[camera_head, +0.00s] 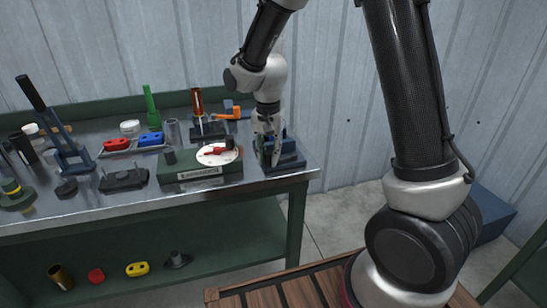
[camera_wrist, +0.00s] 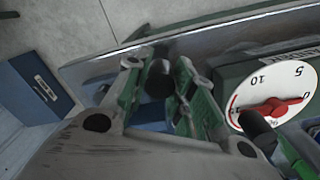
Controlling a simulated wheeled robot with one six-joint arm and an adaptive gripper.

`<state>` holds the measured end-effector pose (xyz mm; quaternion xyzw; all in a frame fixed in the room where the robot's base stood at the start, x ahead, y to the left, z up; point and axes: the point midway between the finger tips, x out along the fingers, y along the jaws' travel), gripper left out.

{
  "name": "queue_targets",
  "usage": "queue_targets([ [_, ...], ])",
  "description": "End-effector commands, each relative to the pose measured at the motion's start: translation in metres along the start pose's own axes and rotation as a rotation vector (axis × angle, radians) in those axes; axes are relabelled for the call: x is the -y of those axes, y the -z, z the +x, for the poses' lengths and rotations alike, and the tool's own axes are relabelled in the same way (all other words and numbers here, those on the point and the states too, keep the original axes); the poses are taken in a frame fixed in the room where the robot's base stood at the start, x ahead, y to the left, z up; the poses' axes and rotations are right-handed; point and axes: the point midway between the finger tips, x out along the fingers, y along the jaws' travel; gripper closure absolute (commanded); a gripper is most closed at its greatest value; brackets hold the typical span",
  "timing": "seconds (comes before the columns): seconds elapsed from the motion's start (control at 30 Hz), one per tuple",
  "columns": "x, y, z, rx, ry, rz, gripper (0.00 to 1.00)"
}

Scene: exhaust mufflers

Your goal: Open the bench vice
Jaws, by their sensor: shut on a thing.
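The bench vice (camera_head: 287,161) is dark blue and stands at the right end of the workbench. My gripper (camera_head: 269,134) reaches down onto it from above and hides part of it. In the wrist view, my gripper's fingers (camera_wrist: 158,84) are on either side of a dark rounded knob or handle end (camera_wrist: 159,80), and they are shut on it. A bit of blue, seemingly the vice body (camera_wrist: 152,126), shows beneath the fingers. How far apart the vice jaws are cannot be told.
A green box with a white dial and red pointer (camera_head: 217,154) stands close left of the vice; the dial also shows in the wrist view (camera_wrist: 272,95). Several tools crowd the workbench (camera_head: 110,205) further left. A blue box (camera_head: 492,213) sits on the floor at right.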

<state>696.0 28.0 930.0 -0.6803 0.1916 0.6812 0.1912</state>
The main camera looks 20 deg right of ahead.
Motion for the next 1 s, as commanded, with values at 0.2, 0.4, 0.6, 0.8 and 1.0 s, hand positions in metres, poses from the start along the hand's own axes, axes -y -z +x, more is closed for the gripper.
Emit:
queue_targets([
  [0.2,0.009,0.011,-0.001,-0.003,0.004,0.137,1.0],
  [0.4,0.013,0.016,-0.001,-0.003,0.004,0.214,1.0],
  [0.6,0.015,0.019,-0.001,-0.003,0.003,0.247,1.0],
  [0.8,0.015,0.019,-0.001,-0.003,0.004,0.253,1.0],
  [1.0,0.015,0.02,-0.001,-0.004,0.005,0.253,1.0],
])
